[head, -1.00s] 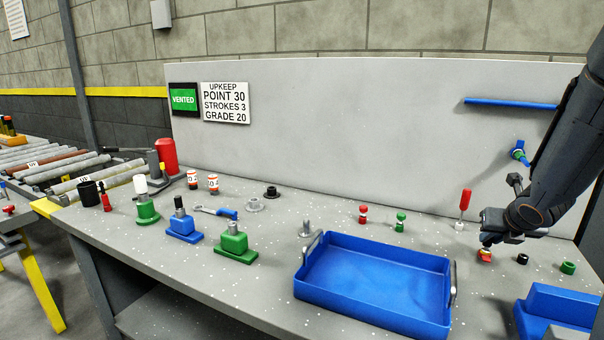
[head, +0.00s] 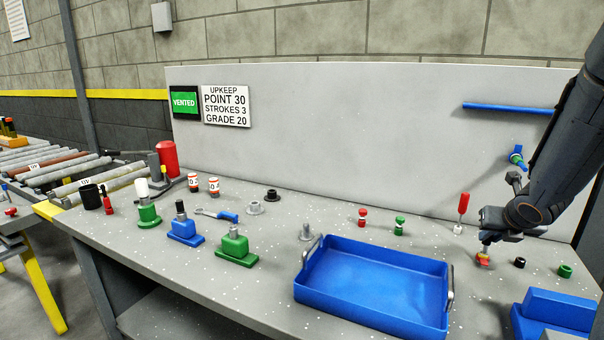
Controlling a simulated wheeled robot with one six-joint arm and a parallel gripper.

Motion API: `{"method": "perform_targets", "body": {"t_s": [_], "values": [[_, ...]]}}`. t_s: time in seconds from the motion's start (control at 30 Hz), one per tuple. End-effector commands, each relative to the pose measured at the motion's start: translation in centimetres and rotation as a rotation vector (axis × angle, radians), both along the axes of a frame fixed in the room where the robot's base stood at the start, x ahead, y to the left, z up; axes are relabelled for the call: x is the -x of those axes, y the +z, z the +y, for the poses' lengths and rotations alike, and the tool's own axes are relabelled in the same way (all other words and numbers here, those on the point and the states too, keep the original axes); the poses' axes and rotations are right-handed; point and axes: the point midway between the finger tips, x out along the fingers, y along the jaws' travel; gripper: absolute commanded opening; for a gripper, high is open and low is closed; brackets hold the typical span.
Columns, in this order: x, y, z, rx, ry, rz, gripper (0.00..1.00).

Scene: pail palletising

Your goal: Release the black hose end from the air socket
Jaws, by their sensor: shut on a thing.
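My gripper (head: 485,250) points down over the right part of the bench. Its jaws are at a small red-and-yellow piece (head: 483,260) and appear shut on it; the contact is small and partly hidden. The piece is at bench level, with no clear gap under it. A small black ring-like piece (head: 520,262) stands on the bench just right of my gripper, apart from it. A blue fitting with a green part (head: 516,157) is on the grey back panel above. I cannot tell which of these is the air socket, and no black hose is clearly visible.
A blue tray (head: 375,318) with upright handles lies left of my gripper. A blue block (head: 555,302) is at front right, a green ring (head: 565,271) behind it. A red-handled tool (head: 463,205) stands close by. A blue bar (head: 508,107) crosses the panel.

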Motion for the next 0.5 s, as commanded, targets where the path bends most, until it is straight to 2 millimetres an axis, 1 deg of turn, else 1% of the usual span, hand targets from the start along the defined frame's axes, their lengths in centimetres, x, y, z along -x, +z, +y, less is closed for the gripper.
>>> {"method": "perform_targets", "body": {"t_s": [0.5], "values": [[0.0,1.5,0.0,0.001,0.001,0.0,0.0]]}}
